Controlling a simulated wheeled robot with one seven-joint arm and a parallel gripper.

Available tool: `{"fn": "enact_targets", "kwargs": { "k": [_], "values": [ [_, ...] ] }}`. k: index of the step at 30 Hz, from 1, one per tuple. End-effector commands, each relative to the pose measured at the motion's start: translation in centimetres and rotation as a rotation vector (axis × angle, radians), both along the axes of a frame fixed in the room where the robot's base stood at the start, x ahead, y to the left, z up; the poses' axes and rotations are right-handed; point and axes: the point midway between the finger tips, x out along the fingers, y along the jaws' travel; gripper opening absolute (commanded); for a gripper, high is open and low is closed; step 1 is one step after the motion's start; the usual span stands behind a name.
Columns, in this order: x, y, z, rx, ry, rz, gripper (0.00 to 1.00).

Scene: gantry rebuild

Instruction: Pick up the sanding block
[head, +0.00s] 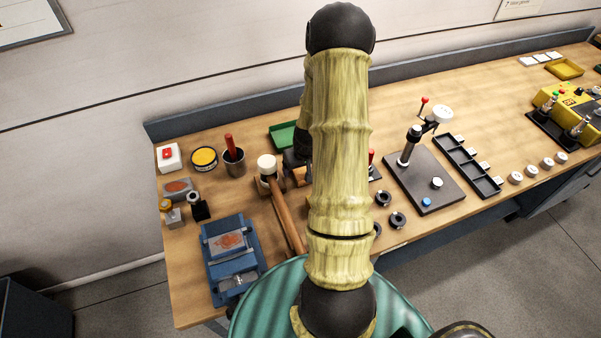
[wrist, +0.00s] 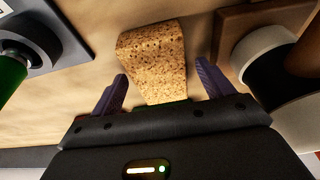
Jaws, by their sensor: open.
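A speckled tan, cork-like block (wrist: 154,55), which I take for the sanding block, lies on the wooden bench in the wrist view. A little green shows at its near edge. My gripper (wrist: 161,88) is open, with one purple finger on each side of the block's near end. Gaps show between the fingers and the block, and I see no grip on it. In the head view my gripper (head: 298,162) is low over the bench behind my arm, and a small part of the block (head: 302,174) seems to show below it. The rest is hidden.
A mallet (head: 286,215) lies close left of my gripper; its pale head (wrist: 268,52) is near the right finger in the wrist view. A grey plate (wrist: 75,60) with a green-handled part stands at left there. A green tray (head: 283,135) is behind. A blue vise (head: 231,262) stands front left.

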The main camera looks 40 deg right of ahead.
Motion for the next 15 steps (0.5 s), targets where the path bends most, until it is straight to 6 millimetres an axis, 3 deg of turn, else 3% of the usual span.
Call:
{"fn": "enact_targets", "kwargs": {
  "k": [13, 15],
  "values": [
    [-0.02, -0.03, 0.13, 0.0, 0.0, -0.001, 0.8],
    [-0.03, -0.05, 0.13, 0.001, 0.0, -0.002, 0.68]
  ]
}}
